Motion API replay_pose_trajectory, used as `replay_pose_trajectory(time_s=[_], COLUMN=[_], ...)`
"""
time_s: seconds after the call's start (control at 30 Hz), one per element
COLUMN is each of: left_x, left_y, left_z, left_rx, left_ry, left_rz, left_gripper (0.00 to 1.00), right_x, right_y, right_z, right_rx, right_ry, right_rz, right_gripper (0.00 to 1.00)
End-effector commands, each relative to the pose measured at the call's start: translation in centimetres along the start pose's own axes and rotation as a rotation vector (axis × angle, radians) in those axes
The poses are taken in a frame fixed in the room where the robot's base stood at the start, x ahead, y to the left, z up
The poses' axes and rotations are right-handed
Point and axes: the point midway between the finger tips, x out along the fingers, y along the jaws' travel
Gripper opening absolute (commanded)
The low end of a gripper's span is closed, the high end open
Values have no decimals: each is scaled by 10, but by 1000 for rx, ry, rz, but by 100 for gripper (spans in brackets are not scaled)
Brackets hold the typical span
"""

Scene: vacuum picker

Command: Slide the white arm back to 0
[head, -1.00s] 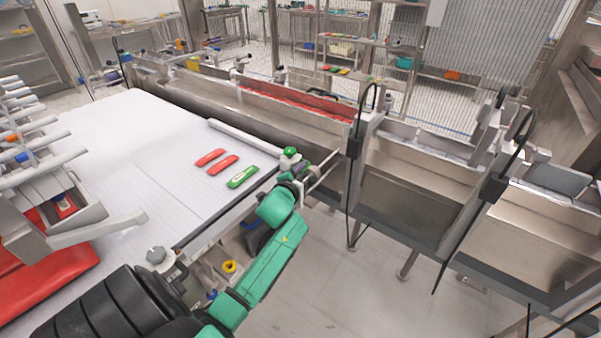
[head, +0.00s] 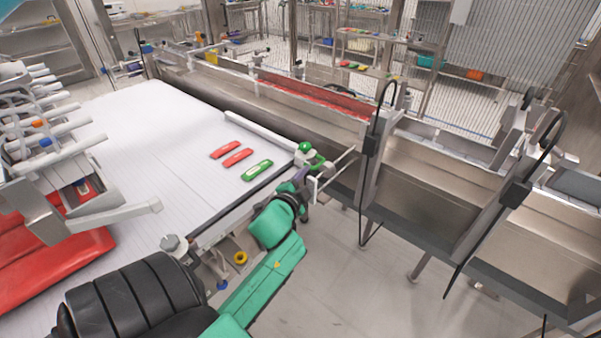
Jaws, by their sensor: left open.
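A long white bar (head: 262,132) lies along the far right edge of the white table. A round green knob (head: 305,147) is near its right end. A pale grey-white arm (head: 110,215) also juts right from the picker on the left; I cannot tell which of the two is the white arm. No scale or 0 mark is readable. My left gripper (head: 322,180), on the green arm, is open beside the knob, at the table's right corner. I cannot tell whether it touches anything. My right gripper is not in view.
Two red pieces and one green piece (head: 257,170) lie on the white table (head: 150,130). The picker with many white tubes (head: 60,160) stands at left over a red part. A metal conveyor (head: 430,175) with black cables runs along the right. The table's middle is clear.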

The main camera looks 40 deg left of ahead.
Motion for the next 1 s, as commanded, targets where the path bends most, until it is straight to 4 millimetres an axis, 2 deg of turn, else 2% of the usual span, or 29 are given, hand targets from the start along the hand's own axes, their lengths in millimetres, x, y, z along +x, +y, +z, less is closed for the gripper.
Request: replay_pose_trajectory(time_s=[0.1,0.2,0.3,0.87,0.97,1.0], left_x=[-32,-50,-58,-59,-62,-64], left_y=[2,3,1,2,19,32], left_z=[2,1,0,0,8,13], left_rx=[-1,-2,-1,-9,-89,-142], left_ry=[-2,-1,-1,-6,-67,-114], left_rz=[2,3,2,7,75,125], left_gripper=[47,47,47,47,47,47], right_x=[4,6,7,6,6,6], right_y=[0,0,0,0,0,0], right_z=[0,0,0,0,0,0], right_rx=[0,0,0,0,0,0], right_ry=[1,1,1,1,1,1], right_rz=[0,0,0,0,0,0], right_gripper=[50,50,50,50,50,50])
